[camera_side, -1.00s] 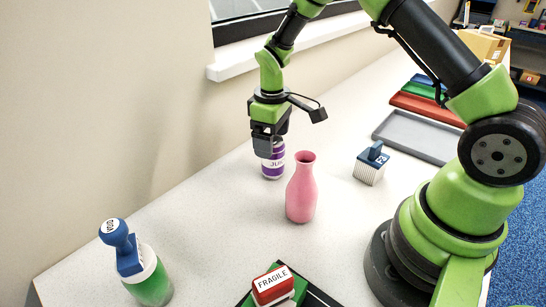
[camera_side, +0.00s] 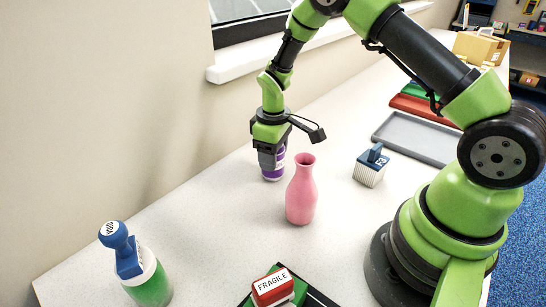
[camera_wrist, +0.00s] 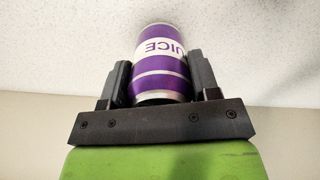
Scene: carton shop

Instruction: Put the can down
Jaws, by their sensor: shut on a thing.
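The purple and white can (camera_side: 274,171), with lettering ending in "UICE", is upright at the back of the white table, close to the wall. It also shows in the wrist view (camera_wrist: 161,70), between the two dark fingers. My gripper (camera_side: 268,160) points down over the can and is shut on its sides. The can's upper part is hidden by the gripper in the side view. Its base appears to be at the table surface, but I cannot tell whether it bears on it.
A pink vase (camera_side: 301,192) stands just right and in front of the can. A blue stamp on a green-and-white holder (camera_side: 148,279) and a red FRAGILE stamp (camera_side: 272,287) are in front.

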